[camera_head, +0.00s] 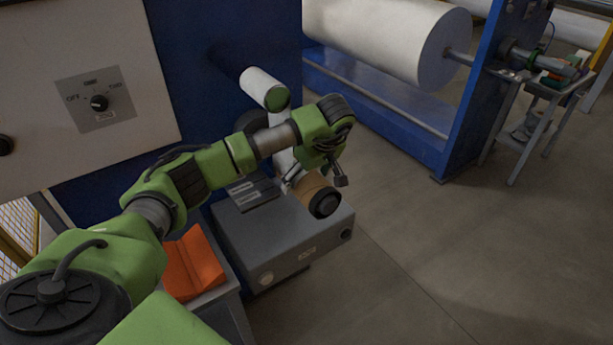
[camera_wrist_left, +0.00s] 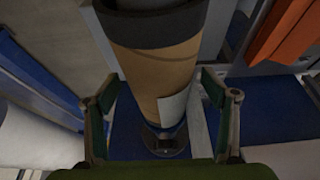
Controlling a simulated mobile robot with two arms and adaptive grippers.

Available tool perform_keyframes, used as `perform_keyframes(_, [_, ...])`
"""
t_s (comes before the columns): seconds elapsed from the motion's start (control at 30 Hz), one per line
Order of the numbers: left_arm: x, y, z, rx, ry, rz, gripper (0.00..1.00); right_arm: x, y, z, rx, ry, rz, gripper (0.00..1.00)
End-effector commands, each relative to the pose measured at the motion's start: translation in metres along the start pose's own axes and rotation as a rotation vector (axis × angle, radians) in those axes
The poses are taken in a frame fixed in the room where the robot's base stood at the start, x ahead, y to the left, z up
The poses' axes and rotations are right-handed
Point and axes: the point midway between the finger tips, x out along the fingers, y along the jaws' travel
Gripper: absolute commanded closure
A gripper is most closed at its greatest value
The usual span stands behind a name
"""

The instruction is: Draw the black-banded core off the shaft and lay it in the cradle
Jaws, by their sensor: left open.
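The brown cardboard core (camera_head: 309,192) with a black band (camera_head: 325,203) at its near end sticks out over a grey cabinet, below my left gripper (camera_head: 314,181). In the left wrist view the core (camera_wrist_left: 155,68) lies between the two open fingers of my left gripper (camera_wrist_left: 160,92), with a gap showing on each side. A pale label is on the core, and its black band (camera_wrist_left: 150,24) is at the top. The shaft inside the core is hidden. The orange cradle (camera_head: 193,264) is empty, left of the grey cabinet. My right gripper is not in view.
The grey cabinet (camera_head: 290,246) stands under the core. A white roller with a green end (camera_head: 276,98) juts from the blue machine wall above. A large white film roll (camera_head: 385,40) is at the back right.

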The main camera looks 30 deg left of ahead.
Motion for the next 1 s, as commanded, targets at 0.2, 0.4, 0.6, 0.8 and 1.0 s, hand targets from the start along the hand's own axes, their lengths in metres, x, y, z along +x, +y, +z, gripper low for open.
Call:
perform_keyframes(0.2, [0.0000, 0.0001, 0.0001, 0.000, 0.000, 0.000, 0.33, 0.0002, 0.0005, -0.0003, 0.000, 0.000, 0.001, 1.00])
perform_keyframes(0.4, [-0.0001, 0.0000, 0.0001, 0.000, 0.000, 0.000, 0.70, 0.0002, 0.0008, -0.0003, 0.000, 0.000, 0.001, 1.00])
perform_keyframes(0.6, [-0.0023, 0.0003, -0.0014, -0.001, 0.001, 0.001, 0.70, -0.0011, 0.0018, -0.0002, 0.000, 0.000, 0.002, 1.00])
perform_keyframes(0.8, [-0.0032, 0.0002, -0.0015, -0.001, 0.001, 0.000, 0.70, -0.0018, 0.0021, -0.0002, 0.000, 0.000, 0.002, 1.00])
perform_keyframes(1.0, [-0.0035, 0.0003, -0.0006, 0.000, 0.001, 0.001, 0.70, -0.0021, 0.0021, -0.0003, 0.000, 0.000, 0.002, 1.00])
